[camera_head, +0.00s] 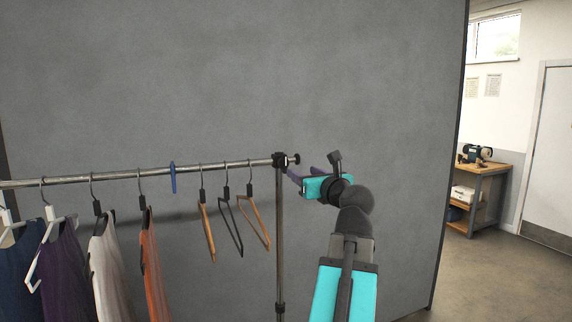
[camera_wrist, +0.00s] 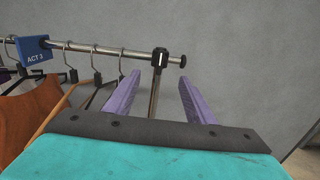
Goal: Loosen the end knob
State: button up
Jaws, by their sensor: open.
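The end knob (camera_head: 297,159) is a small dark knob on the right end of the metal clothes rail (camera_head: 130,174), just past a black corner joint (camera_head: 280,160). In the wrist view the knob (camera_wrist: 183,62) shows beyond the tip of the right finger, with the joint (camera_wrist: 160,55) to its left. My gripper (camera_head: 300,173) has purple fingers and is just below and right of the knob in the head view. In the wrist view my gripper (camera_wrist: 160,77) is open and empty, its fingers spread to either side of the upright post (camera_wrist: 155,95). I see no contact with the knob.
Garments (camera_head: 105,265) on hangers fill the left of the rail. Bare hangers (camera_head: 230,225) hang nearer the joint. A blue divider (camera_head: 173,178), marked ACT 2 in the wrist view (camera_wrist: 33,50), sits on the rail. A grey wall (camera_head: 380,100) stands behind; a workbench (camera_head: 480,180) is far right.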

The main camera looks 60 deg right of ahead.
aim_at(286, 162)
jog(key=shift+w, duration=0.1)
jog(key=p+x, duration=0.2)
jog(key=x, duration=1)
jog(key=shift+p, duration=0.4)
jog(key=shift+x, duration=0.9)
jog(key=shift+d+f, duration=0.1)
jog(key=c, duration=1)
